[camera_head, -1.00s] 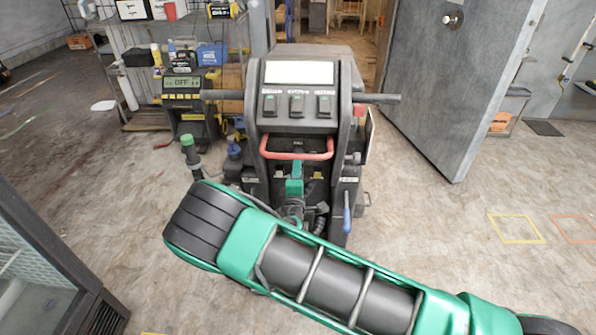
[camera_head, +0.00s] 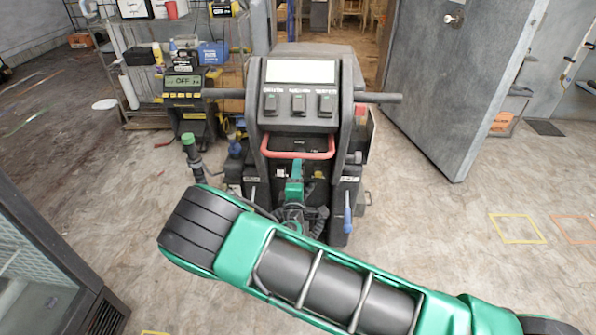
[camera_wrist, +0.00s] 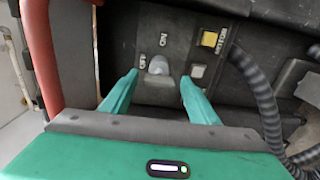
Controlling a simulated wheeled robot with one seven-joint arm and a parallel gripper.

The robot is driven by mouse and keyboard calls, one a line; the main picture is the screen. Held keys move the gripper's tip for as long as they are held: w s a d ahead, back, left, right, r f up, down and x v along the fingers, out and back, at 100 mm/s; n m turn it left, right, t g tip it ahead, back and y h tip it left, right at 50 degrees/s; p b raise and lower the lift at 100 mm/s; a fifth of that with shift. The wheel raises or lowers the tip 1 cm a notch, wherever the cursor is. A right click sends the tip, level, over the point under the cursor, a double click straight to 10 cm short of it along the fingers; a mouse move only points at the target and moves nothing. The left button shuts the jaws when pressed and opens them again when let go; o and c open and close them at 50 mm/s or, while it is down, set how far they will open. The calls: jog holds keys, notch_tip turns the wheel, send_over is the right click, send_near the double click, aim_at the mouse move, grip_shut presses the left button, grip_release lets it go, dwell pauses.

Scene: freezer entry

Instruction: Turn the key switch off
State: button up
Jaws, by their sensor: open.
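The key switch (camera_wrist: 159,66) is a pale grey knob on a dark panel, with small white lettering above it and to its left. In the wrist view it lies between and beyond the two green fingers of my gripper (camera_wrist: 157,88). The fingers are open, one on each side of the knob, and I see no contact. In the head view my gripper (camera_head: 293,185) is at the front of the dark machine (camera_head: 299,140), below its red handle; the knob cannot be made out there.
A yellow square button (camera_wrist: 209,39) and a pale square button (camera_wrist: 197,71) sit right of the switch. The red handle (camera_wrist: 42,55) runs along the left, and a corrugated black hose (camera_wrist: 262,95) hangs at the right. A blue-handled lever (camera_head: 347,218) is on the machine's front.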

jog(key=s, duration=0.9)
jog(key=shift+a, duration=0.2)
